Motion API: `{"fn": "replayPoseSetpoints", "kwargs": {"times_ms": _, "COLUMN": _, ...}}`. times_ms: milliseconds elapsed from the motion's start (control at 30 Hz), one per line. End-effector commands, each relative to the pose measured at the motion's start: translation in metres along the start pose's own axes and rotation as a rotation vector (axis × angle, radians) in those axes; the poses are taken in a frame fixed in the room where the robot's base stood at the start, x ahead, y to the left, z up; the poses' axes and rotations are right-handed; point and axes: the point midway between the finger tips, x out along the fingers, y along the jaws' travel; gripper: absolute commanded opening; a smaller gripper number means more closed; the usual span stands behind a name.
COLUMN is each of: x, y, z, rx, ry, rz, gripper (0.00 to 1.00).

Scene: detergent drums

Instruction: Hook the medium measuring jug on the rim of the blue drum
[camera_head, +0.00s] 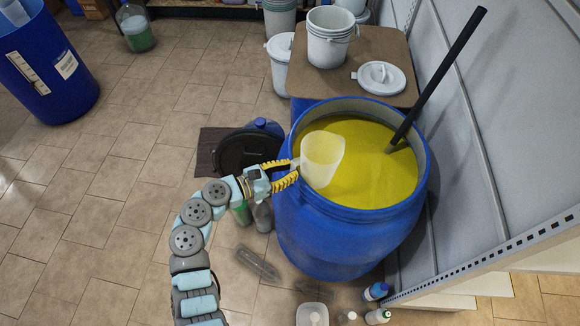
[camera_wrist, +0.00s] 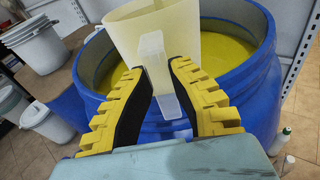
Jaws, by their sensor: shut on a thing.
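The blue drum (camera_head: 340,235) stands open in the head view, filled with yellow liquid (camera_head: 375,170). A translucent measuring jug (camera_head: 322,160) is at the left part of its rim, its body over the liquid and its handle toward my gripper. My gripper (camera_head: 292,173) comes from the left and is shut on the jug's handle. In the wrist view the yellow fingers (camera_wrist: 168,90) flank the pale handle (camera_wrist: 155,65), which hangs down in front of the drum's near wall (camera_wrist: 130,115). I cannot tell whether the handle touches the rim.
A dark stick (camera_head: 437,80) leans in the drum at the right, near the grey wall panel (camera_head: 500,120).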

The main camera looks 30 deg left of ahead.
Motion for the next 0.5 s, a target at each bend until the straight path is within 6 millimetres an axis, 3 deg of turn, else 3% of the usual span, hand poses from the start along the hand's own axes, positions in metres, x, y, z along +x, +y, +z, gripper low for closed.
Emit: {"fn": "replayPoseSetpoints", "kwargs": {"times_ms": 500, "x": 0.004, "y": 0.001, "z": -0.025, "rx": -0.002, "ry": -0.001, "rz": 0.002, "gripper": 0.0}}
